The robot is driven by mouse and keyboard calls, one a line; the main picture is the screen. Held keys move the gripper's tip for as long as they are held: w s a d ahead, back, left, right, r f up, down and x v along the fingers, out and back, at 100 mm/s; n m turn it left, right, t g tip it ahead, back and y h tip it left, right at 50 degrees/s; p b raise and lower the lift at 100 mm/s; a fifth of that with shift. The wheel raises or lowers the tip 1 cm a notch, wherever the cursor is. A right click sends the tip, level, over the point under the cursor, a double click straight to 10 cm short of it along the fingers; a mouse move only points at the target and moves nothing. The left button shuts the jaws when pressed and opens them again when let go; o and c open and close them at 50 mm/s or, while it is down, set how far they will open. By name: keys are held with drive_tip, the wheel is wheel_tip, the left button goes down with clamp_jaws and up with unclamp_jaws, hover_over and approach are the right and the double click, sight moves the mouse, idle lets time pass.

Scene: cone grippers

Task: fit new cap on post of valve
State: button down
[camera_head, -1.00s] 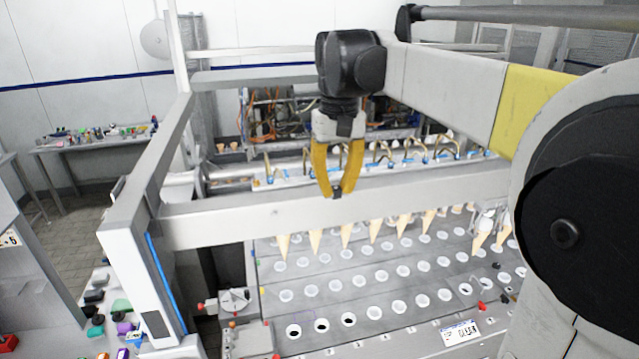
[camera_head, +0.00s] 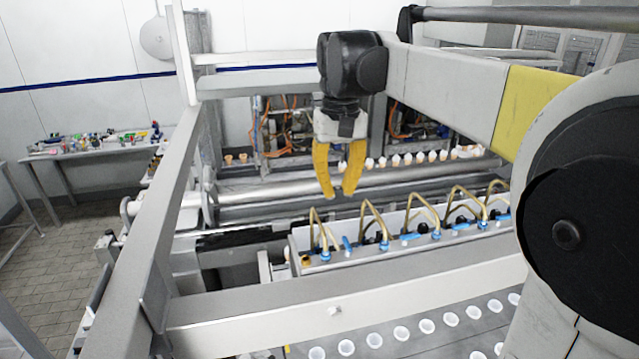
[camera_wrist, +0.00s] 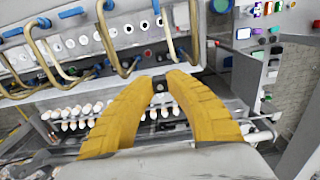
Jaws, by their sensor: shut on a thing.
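My gripper (camera_head: 343,196) has two curved yellow fingers that come together at the tips. In the wrist view its tips (camera_wrist: 160,80) are shut on a small dark cap (camera_wrist: 159,86). The cap hardly shows in the head view. In the head view the gripper hangs in the air over the valve row, near its left part. The valves (camera_head: 325,256) have blue bodies and bent brass tubes (camera_head: 372,220), mounted along a metal rail. Dark knobs show on some of them. I cannot tell which valve's post is bare.
A thick grey frame beam (camera_head: 330,300) crosses in front of the valve row. A plate with white cups (camera_head: 346,347) lies nearer. Cones (camera_head: 420,157) stand in a row behind. The brass tubes rise close under my gripper. A cluttered side table (camera_head: 100,143) is at the left.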

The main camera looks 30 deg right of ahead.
sight(336, 244)
drive_tip(key=shift+w+f, duration=0.25)
drive_tip(key=shift+f, duration=0.2)
drive_tip(key=shift+w+f, duration=0.2)
drive_tip(key=shift+f, duration=0.25)
drive_tip(key=f+b, duration=0.1)
drive_tip(key=f, duration=0.1)
drive_tip(key=s+f+b, duration=0.1)
drive_tip(key=f, duration=0.1)
drive_tip(key=shift+s+f, duration=0.1)
drive_tip(key=shift+f, duration=0.25)
drive_tip(key=shift+w+f, duration=0.25)
drive_tip(key=shift+f, duration=0.05)
drive_tip(key=shift+s+r, duration=0.1)
drive_tip(key=shift+s, duration=0.25)
drive_tip(key=shift+w+f, duration=0.2)
drive_tip(key=shift+w, duration=0.05)
drive_tip(key=shift+s+f+b, duration=0.2)
drive_tip(key=shift+f+b, duration=0.6)
drive_tip(key=shift+w+f+b, duration=0.15)
drive_tip(key=shift+f+b, duration=0.4)
drive_tip(key=shift+f, duration=0.25)
